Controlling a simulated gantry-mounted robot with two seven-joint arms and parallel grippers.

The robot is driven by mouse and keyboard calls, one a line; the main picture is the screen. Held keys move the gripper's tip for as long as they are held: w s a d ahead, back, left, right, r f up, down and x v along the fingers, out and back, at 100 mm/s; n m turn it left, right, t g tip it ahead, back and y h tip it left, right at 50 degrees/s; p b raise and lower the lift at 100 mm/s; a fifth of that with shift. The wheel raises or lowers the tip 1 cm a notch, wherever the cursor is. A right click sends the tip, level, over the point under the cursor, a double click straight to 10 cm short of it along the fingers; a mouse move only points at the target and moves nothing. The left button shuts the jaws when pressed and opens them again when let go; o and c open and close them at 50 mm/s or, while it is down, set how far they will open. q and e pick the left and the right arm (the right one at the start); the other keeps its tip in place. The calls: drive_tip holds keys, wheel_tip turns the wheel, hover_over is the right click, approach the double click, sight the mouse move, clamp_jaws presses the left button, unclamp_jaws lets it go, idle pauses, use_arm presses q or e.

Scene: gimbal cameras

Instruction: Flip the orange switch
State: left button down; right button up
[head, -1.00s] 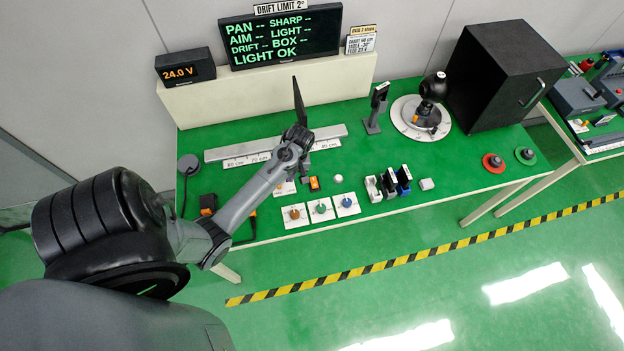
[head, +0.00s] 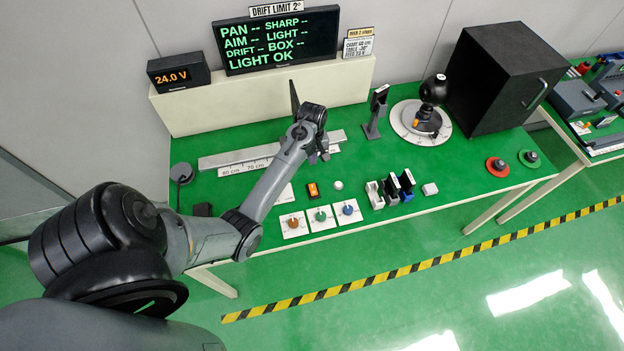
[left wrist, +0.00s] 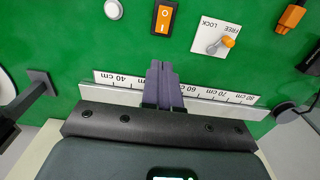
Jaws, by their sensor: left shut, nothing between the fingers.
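An orange rocker switch (head: 313,190) in a dark frame sits on the green bench in the head view. The left wrist view shows it at the top (left wrist: 164,18), marked I and O. A white FREE/LOCK plate with an orange-tipped toggle lever (left wrist: 228,42) lies to its right there. My left gripper (head: 322,157) is above the bench, behind the rocker switch in the head view. Its fingers (left wrist: 160,70) are together and empty, over the scale rail and apart from both switches. My right gripper is not in view.
A scale rail (head: 237,158) runs behind the switches. Three knobs on white plates (head: 321,217) stand in front, and a small white button (head: 338,185) is beside the rocker. Upright modules (head: 392,187) are to the right. A black box (head: 506,80) stands farther right.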

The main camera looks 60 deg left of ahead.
sight(312, 185)
use_arm(q)
wheel_tip(312, 185, down, 14)
drive_tip(key=shift+r+b, duration=0.1)
drive_tip(key=shift+b, duration=0.55)
drive_tip(key=shift+a+f, duration=0.1)
drive_tip(key=shift+f, duration=0.15)
drive_tip(key=shift+r, duration=0.1)
idle(0.3)
drive_tip(key=shift+r+p, duration=0.65)
drive_tip(key=shift+p, duration=0.15)
drive_tip(key=shift+r, duration=0.15)
